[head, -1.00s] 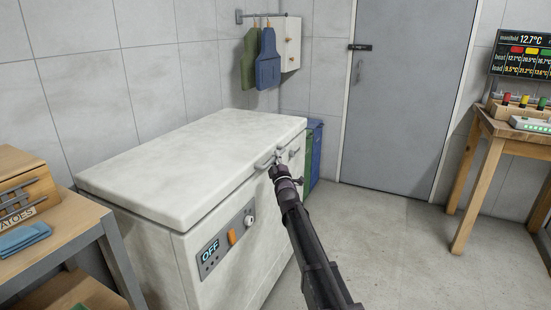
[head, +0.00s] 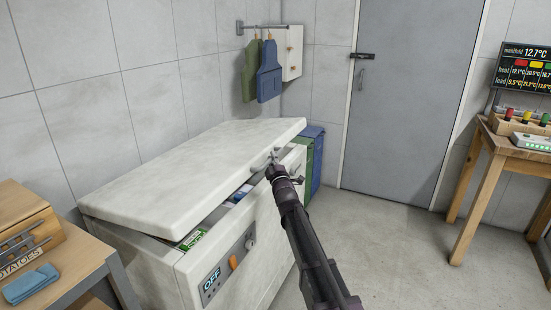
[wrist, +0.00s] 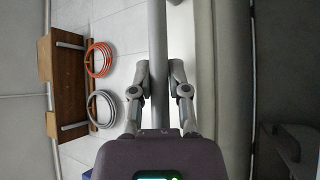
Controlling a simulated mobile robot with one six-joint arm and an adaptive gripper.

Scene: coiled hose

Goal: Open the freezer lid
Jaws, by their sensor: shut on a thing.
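The white chest freezer (head: 262,262) stands against the left wall. Its lid (head: 190,170) is partly raised at the front and tilted, leaving a gap in which some packages (head: 193,239) show. My gripper (head: 274,165) is at the lid's front edge, at the handle. In the wrist view my gripper (wrist: 159,92) has its fingers closed on either side of a grey bar, the lid handle (wrist: 157,50). In the head view my gripper partly hides the handle.
A wooden table (head: 60,262) with a potato crate and blue cloth stands at the left. Green and blue bins (head: 311,160) stand beyond the freezer. A wooden stand (head: 490,165) with a monitor (head: 525,70) is at the right. The floor before the grey door (head: 405,105) is clear.

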